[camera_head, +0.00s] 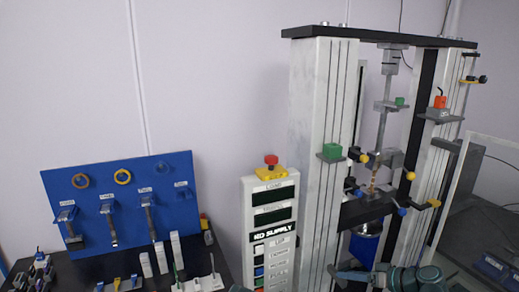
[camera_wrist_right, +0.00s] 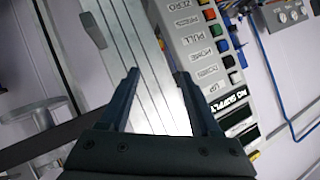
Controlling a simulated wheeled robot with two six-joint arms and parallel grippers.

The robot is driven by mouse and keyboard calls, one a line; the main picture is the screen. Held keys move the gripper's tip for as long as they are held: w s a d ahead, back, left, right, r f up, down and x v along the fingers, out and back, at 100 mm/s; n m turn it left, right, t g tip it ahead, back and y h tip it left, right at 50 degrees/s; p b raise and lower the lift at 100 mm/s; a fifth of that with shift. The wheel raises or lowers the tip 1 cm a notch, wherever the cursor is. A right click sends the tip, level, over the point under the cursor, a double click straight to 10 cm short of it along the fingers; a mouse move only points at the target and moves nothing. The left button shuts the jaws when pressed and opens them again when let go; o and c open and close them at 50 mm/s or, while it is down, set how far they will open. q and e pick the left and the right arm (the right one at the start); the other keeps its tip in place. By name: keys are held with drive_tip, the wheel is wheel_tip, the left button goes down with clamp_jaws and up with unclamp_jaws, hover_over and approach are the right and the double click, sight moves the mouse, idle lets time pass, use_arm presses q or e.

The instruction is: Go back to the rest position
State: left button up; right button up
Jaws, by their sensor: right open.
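My right gripper (camera_wrist_right: 157,82) is open and empty in the right wrist view, its two dark fingers apart. It is in front of a pale grooved column of the testing machine (camera_head: 325,130), with the control panel beside it. My left gripper does not show clearly in either view.
The control panel (camera_head: 270,225) with a red stop button (camera_head: 271,160) stands left of the machine. A blue tool board (camera_head: 97,181) stands on the black table at the left. Small racks and white blocks (camera_head: 161,257) crowd that table. A clear panel edge stands at the right.

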drive_tip(key=s+a+f+g+h+b, duration=0.1)
drive_tip(key=s+a+f+g, duration=0.2)
drive_tip(key=a+f, duration=0.3)
drive_tip(key=s+a+f+g+h+b, duration=0.1)
drive_tip(key=s+a+f+g, duration=0.15)
drive_tip(key=a, duration=0.55)
drive_tip(key=s+a+f+g+h+b, duration=0.2)
drive_tip(key=s+a+f+h, duration=0.5)
drive_tip(key=s, duration=0.4)
drive_tip(key=shift+a+f+n+g+h+b, duration=0.15)
drive_tip(key=shift+f+n+g+h+b, duration=0.2)
drive_tip(key=shift+f+g+h, duration=0.4)
drive_tip(key=shift+s, duration=0.1)
